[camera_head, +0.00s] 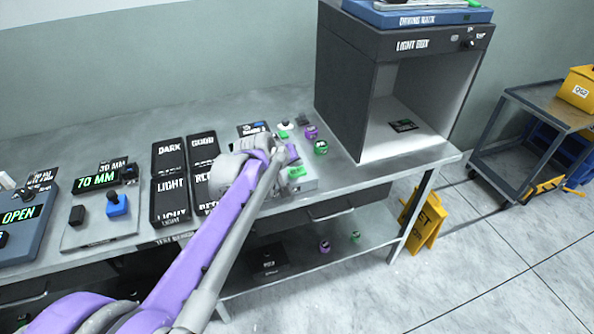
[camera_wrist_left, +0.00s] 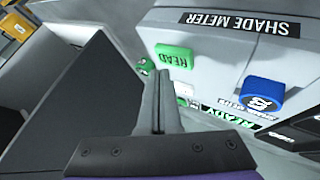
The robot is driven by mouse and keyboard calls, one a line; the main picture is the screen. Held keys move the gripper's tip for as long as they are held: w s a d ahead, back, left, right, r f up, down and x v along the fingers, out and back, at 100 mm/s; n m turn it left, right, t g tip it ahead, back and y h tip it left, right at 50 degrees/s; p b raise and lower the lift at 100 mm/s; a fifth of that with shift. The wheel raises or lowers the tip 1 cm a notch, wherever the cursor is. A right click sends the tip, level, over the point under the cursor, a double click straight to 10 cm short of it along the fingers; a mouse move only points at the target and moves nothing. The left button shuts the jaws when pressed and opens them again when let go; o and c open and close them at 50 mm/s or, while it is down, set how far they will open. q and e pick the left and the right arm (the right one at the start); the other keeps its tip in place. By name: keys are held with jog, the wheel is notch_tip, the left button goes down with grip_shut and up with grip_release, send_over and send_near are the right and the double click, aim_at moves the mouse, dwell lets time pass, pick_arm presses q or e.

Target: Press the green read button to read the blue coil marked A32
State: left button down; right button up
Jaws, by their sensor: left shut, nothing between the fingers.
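The green READ button (camera_wrist_left: 174,56) sticks out of the pale grey shade meter (camera_wrist_left: 216,45) in the left wrist view. In the head view the button (camera_head: 297,172) shows just beside my left gripper (camera_head: 286,156). My left gripper is shut and empty. In the wrist view its fingertips (camera_wrist_left: 163,76) end close to the button's edge; I cannot tell whether they touch it. A blue coil (camera_wrist_left: 262,95) with a white marked label sits on the meter, its mark too small to read surely. In the head view my gripper hides it. My right gripper is not in view.
A green READY display (camera_wrist_left: 225,117) is near the coil. Purple (camera_head: 310,132) and green (camera_head: 321,148) coils stand right of my gripper, before the dark light box (camera_head: 345,95). Black labelled trays (camera_head: 168,190) lie to the left.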

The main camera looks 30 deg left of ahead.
aim_at(296, 174)
pick_arm(q)
jog(key=shift+f, duration=0.15)
jog(key=shift+f, duration=0.3)
dwell(0.3)
jog(key=shift+f+b, duration=0.35)
jog(key=shift+f, duration=0.1)
dwell(0.5)
dwell(0.4)
jog(key=shift+r+p, duration=0.75)
jog(key=shift+r, duration=0.15)
jog(key=shift+r, duration=0.1)
notch_tip(296, 174, up, 5)
jog(key=p, duration=0.4)
